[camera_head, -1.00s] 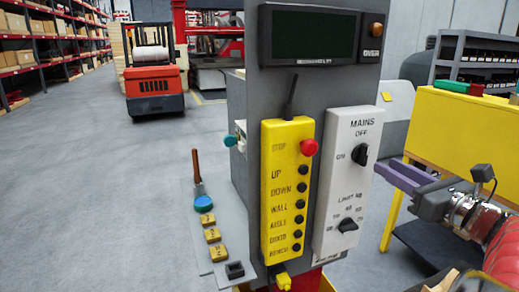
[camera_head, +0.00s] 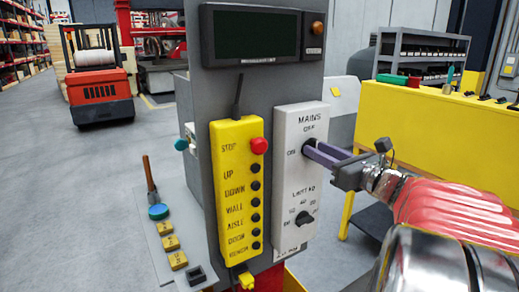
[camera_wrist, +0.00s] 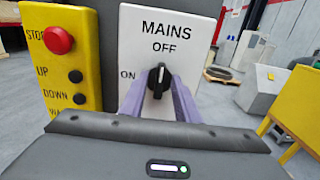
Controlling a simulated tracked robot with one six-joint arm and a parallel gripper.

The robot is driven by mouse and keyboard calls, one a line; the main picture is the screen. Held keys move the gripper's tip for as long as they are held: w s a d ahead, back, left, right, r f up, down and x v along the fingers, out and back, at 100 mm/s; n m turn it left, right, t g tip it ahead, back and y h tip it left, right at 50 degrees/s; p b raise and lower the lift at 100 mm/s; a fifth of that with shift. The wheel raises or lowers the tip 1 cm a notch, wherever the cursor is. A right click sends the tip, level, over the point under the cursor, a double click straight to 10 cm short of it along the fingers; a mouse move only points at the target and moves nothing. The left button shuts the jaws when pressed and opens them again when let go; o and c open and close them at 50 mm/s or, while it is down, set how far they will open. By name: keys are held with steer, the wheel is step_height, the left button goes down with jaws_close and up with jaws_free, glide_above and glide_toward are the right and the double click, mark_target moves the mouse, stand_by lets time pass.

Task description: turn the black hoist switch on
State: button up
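The white MAINS box (camera_head: 288,222) on the grey post carries a black rotary switch (camera_wrist: 160,78), marked OFF above and ON to its left. In the wrist view its white pointer mark is upright, toward OFF. My gripper (camera_head: 314,151) has its two purple fingers (camera_wrist: 159,93) apart, one on each side of the switch. I cannot tell whether they touch it. A second black knob (camera_head: 303,219), marked LIMIT, sits lower on the box.
Left of the box hangs a yellow pendant (camera_head: 237,190) with a red STOP button (camera_head: 259,146) and several black buttons. A grey shelf (camera_head: 163,236) holds yellow blocks and a small black square part (camera_head: 195,275). A yellow bench (camera_head: 420,133) stands at right; open floor lies left.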

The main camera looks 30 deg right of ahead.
jaws_close()
steer(key=shift+n, duration=0.4)
steer(key=n, duration=1.1)
steer(key=a+f+n, duration=0.1)
steer(key=n, duration=0.4)
steer(key=shift+a+f, duration=0.1)
stand_by(0.3)
steer(key=shift+n, duration=0.3)
steer(key=shift+o, duration=0.2)
jaws_free()
